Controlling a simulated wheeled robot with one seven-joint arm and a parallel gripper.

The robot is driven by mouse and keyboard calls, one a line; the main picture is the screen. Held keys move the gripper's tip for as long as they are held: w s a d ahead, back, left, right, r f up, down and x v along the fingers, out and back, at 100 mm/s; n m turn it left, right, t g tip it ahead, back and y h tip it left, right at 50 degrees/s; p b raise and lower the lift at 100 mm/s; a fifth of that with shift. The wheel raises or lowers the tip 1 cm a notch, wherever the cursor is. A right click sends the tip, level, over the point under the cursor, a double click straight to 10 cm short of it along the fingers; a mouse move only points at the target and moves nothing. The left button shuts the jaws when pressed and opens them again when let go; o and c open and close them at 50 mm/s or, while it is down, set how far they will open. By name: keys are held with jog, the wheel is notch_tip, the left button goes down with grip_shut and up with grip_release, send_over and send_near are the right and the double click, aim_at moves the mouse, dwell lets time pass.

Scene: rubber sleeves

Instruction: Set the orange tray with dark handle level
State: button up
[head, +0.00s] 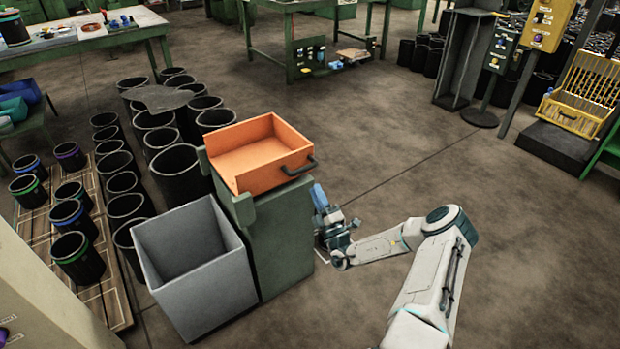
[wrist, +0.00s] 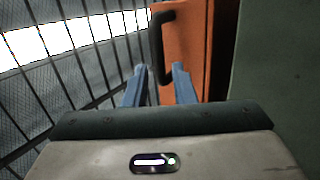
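The orange tray (head: 255,182) sits on top of a green cabinet (head: 285,235); I cannot tell its exact tilt from here. Its dark handle (head: 301,168) is on the wall facing my arm. My gripper (head: 319,190) is just below and to the right of the handle, with its blue fingers pointing up. The dark handle (wrist: 157,50) lies just ahead of the gap, against the orange wall (wrist: 195,45). I see no contact.
A grey open bin (head: 195,265) stands against the cabinet's left side. Several black rubber sleeves (head: 175,172) stand behind and to the left. The floor (head: 400,160) to the right of the cabinet is clear. A green workbench (head: 320,85) stands at the back.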

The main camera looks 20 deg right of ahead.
jog(key=v, duration=0.5)
jog(key=shift+w+a, duration=0.1)
jog(key=s+a+r+n+g+y+p, duration=0.25)
jog(key=a+r+n+g+y, duration=0.6)
jog(key=n, duration=0.45)
jog(key=s+a+r+n+g+y+p, duration=0.2)
jog(key=s+a+r+n+g+y, duration=0.2)
jog(key=a+r+n+g+y, duration=0.5)
jog(key=s+a+r+n+g+h+p, duration=0.2)
jog(key=s+r+n+g+h, duration=0.1)
jog(key=s+n+g+h, duration=0.4)
jog(key=s+a+r+n+g+h+p, duration=0.25)
jog(key=s+n, duration=0.25)
jog(key=n, duration=0.3)
jog(key=s+d+r+n+t+h+p, duration=0.2)
jog(key=s+d+r+n+h, duration=0.2)
jog(key=s+r+n+h, duration=0.2)
jog(key=s+d+r+n+t+h+p, duration=0.3)
jog(key=s+d+r+n+h, duration=0.1)
jog(key=r+n, duration=0.6)
jog(key=s+r+h, duration=0.1)
jog(key=s, duration=0.1)
jog(key=shift+s+d+t+h+p, duration=0.3)
jog(key=shift+s+h+p, duration=0.05)
jog(key=shift+h, duration=0.05)
